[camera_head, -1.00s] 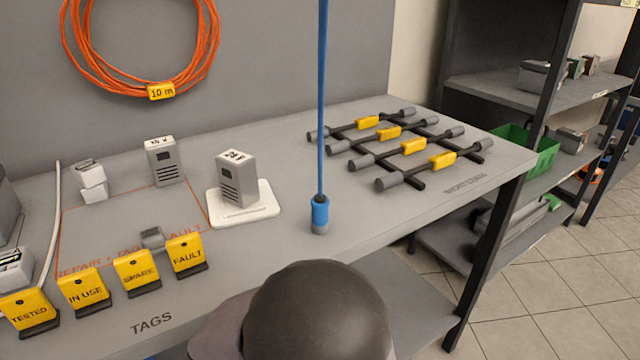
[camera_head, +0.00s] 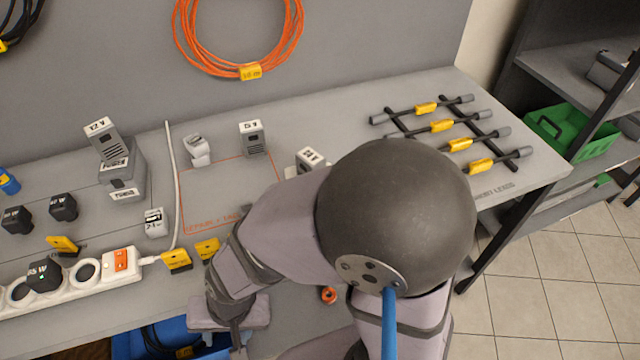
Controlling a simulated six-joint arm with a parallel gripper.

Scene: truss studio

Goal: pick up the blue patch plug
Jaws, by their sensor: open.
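No blue patch plug shows clearly now. A blue cable-like length (camera_head: 390,328) runs up from the bottom edge to a dark collar against my large round joint; I cannot tell whether it touches the joint, and no blue plug end shows. A blue object (camera_head: 8,181) is cut off by the left edge; I cannot tell what it is. My gripper (camera_head: 232,328) appears small and partly unclear at the end of my arm, near the table's front edge. It is open, with nothing seen between its jaws. My arm hides much of the table's middle and front.
A white power strip (camera_head: 90,272), several grey adapters and yellow tags stand at left. A rack of dark leads (camera_head: 440,127) lies at the back right. A small orange piece (camera_head: 328,295) sits beside my arm. A blue bin (camera_head: 128,346) is below the front edge.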

